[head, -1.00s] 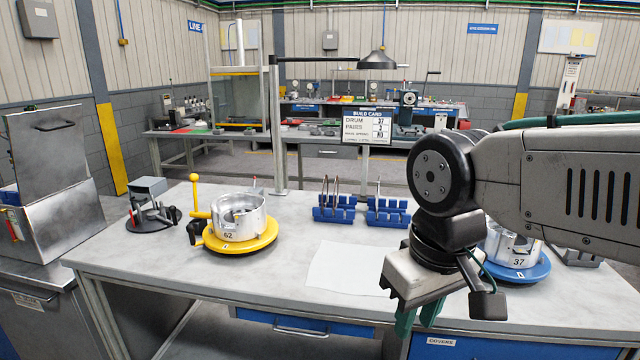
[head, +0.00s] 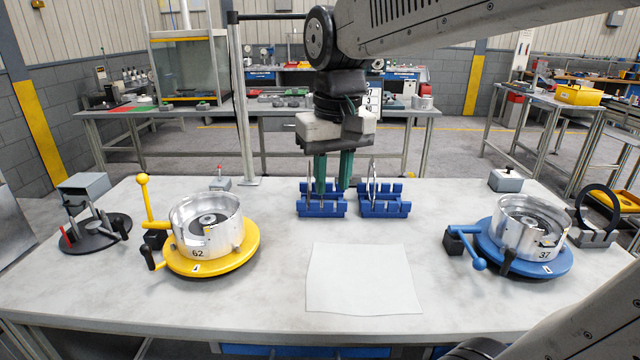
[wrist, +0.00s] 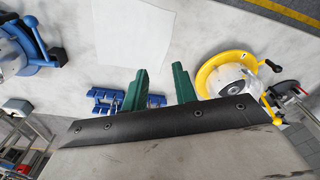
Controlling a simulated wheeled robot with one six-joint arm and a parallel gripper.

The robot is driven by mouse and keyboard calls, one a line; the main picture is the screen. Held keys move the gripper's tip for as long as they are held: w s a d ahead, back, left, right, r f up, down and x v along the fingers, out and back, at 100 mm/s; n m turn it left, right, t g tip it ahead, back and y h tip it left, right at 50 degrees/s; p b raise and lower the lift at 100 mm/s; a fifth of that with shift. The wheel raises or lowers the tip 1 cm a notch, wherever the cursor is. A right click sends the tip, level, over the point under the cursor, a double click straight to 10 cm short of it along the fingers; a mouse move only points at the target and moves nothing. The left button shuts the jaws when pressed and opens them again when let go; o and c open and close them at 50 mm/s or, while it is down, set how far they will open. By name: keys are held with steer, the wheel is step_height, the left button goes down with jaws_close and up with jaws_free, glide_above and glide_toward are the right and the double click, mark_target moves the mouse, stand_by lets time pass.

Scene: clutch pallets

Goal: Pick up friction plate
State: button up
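My gripper (head: 332,188) is open, its two green fingers pointing down at the back middle of the bench. No plate shows between the fingers. The thin friction plates stand on edge in two blue racks. A plate (head: 371,184) shows edge-on in the right rack (head: 385,208), to the right of my fingers. The left rack (head: 320,212) stands beneath or just behind my fingers, which partly hide its contents. In the wrist view, my gripper (wrist: 160,70) shows its fingers apart, with blue racks (wrist: 104,95) beside and behind the left finger. Contact cannot be told.
Drum 62 (head: 206,232) sits on a yellow turntable (head: 215,266) at left. Drum 37 (head: 524,228) sits on a blue turntable (head: 545,267) at right. Both have levers. A white sheet (head: 362,280) lies flat in front. A lamp post (head: 243,120) rises behind the left rack.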

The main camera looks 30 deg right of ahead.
steer(key=w+d+m, duration=0.2)
steer(key=w+d, duration=0.4)
steer(key=w, duration=0.6)
steer(key=w+d+m, duration=0.1)
steer(key=w+d, duration=0.5)
steer(key=w, duration=0.5)
steer(key=w+d+f+m+g, duration=0.1)
steer(key=w+d+f+m, duration=0.1)
steer(key=w+d+f, duration=0.6)
steer(key=f, duration=0.3)
steer(key=w+a+f, duration=0.1)
steer(key=f, duration=0.1)
steer(key=shift+f, duration=0.8)
jaws_close()
